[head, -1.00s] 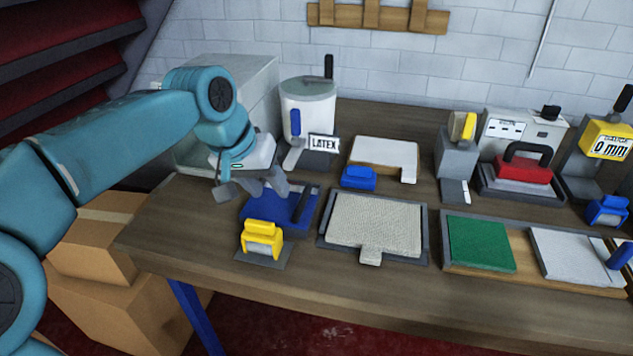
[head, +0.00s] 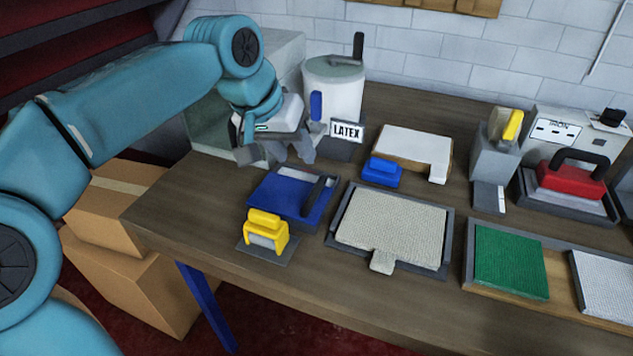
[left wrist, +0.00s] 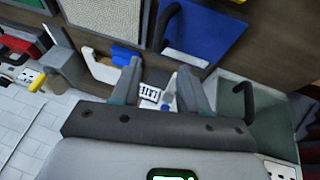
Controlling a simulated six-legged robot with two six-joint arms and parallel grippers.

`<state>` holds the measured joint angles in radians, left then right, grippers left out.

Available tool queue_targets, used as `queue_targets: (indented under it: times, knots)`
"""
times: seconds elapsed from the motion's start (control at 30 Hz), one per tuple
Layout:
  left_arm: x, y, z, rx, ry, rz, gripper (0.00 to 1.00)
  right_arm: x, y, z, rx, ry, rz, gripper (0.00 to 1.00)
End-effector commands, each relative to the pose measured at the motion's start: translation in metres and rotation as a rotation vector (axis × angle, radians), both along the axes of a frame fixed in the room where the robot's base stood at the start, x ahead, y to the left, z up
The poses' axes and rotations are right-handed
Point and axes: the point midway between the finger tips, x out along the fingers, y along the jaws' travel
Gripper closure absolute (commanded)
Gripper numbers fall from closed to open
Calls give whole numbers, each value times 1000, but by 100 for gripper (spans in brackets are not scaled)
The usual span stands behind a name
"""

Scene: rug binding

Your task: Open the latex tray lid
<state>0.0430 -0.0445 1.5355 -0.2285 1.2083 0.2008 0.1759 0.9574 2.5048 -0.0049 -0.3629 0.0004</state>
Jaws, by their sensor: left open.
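The latex tray (head: 252,203) is a shallow dark tray on the bench, left of centre. Its blue lid (head: 284,200) lies on it, with a dark bar handle (head: 318,195) on the right side. A pale strip shows along the tray's far edge. The lid (left wrist: 207,32) and handle (left wrist: 166,20) also show at the top of the left wrist view. My left gripper (head: 285,155) is open and empty, above the bench just behind the tray, apart from the lid. Its fingers (left wrist: 160,82) are spread in the left wrist view. My right gripper is not in view.
The white latex pot (head: 335,88) with its LATEX sign (head: 347,131) stands close behind my gripper. A yellow-handled roller (head: 265,230) sits in front of the tray. A beige mat in a frame (head: 390,225) and a blue-handled block (head: 382,172) are to the right.

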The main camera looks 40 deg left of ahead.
Motion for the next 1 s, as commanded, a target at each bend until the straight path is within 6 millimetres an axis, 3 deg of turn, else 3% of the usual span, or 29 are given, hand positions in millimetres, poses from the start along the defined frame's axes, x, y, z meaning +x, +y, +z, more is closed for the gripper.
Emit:
queue_targets:
  times: [0.03,0.2,0.4,0.6,0.87,0.9,1.0]
  knots:
    - [5,-2,-15,0,5,-1,56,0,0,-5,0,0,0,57]
    - [22,-6,-52,-1,6,-3,56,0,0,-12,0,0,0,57]
    - [40,-10,-84,0,4,-3,56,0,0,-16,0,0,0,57]
    - [49,-12,-98,-1,1,-3,56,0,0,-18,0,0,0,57]
    - [50,-12,-99,0,0,-2,56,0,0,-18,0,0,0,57]
    - [50,-12,-99,0,0,-2,59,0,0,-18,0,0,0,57]
    - [50,-12,-99,0,0,-2,92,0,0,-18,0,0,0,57]
